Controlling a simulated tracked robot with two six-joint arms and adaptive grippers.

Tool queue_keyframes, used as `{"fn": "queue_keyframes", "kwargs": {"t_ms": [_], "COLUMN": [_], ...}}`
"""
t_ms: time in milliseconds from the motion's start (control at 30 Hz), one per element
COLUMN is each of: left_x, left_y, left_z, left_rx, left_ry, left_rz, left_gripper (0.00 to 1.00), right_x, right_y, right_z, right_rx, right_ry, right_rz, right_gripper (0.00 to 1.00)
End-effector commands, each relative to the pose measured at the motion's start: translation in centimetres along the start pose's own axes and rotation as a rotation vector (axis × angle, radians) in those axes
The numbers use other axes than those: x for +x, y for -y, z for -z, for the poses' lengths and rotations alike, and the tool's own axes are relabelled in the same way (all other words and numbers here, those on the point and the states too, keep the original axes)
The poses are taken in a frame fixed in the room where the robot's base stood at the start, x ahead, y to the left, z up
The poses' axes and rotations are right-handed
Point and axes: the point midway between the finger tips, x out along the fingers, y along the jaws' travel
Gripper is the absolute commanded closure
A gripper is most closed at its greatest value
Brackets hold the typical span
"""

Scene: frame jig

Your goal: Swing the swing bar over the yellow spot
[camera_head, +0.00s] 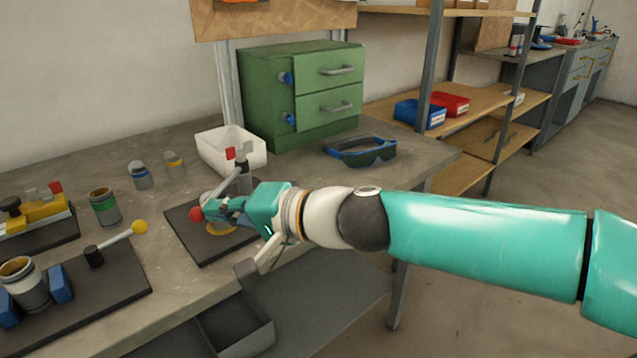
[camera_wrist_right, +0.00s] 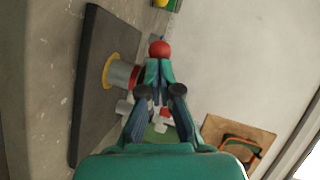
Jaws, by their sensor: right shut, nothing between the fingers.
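A grey cylinder (camera_wrist_right: 121,73) stands on the yellow spot (camera_wrist_right: 107,71) on a dark board (camera_head: 176,228). The yellow spot shows partly in the head view (camera_head: 220,231), below my gripper. My right gripper (camera_head: 216,207) is shut and empty, close beside the red knob. Whether it touches the knob or bar I cannot tell. The fingers hide part of the bar. My left gripper is out of view.
Left on the bench is another dark board (camera_head: 115,290) with a yellow-knobbed lever (camera_head: 140,227) and a can (camera_head: 25,282). An open drawer (camera_head: 236,330) hangs below.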

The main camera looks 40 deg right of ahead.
Motion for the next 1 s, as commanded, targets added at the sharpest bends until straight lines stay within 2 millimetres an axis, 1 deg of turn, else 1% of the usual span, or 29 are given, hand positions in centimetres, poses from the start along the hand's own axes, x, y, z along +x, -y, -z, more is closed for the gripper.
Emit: {"fn": "queue_keyframes", "kwargs": {"t_ms": [33,200,667,767,867,1000], "left_x": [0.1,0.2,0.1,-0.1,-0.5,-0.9], "left_y": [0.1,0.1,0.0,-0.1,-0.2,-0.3], "left_z": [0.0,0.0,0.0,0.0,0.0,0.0], "left_rx": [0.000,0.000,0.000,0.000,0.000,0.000], "left_ry": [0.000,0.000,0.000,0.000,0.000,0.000], "left_rz": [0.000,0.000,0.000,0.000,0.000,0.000], "left_gripper": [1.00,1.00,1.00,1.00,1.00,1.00], "right_x": [0.4,0.6,0.5,-0.1,-1.1,-3.3], "right_y": [0.1,0.2,0.3,0.5,0.7,1.1], "right_z": [-0.3,-0.5,-0.6,-0.3,0.1,0.9], "right_rx": [0.000,0.001,0.001,0.000,0.000,-0.002], "right_ry": [0.009,0.013,0.017,0.017,0.016,0.013], "right_rz": [0.002,0.002,0.005,0.006,0.009,0.015], "right_gripper": [1.00,1.00,1.00,1.00,1.00,1.00]}}
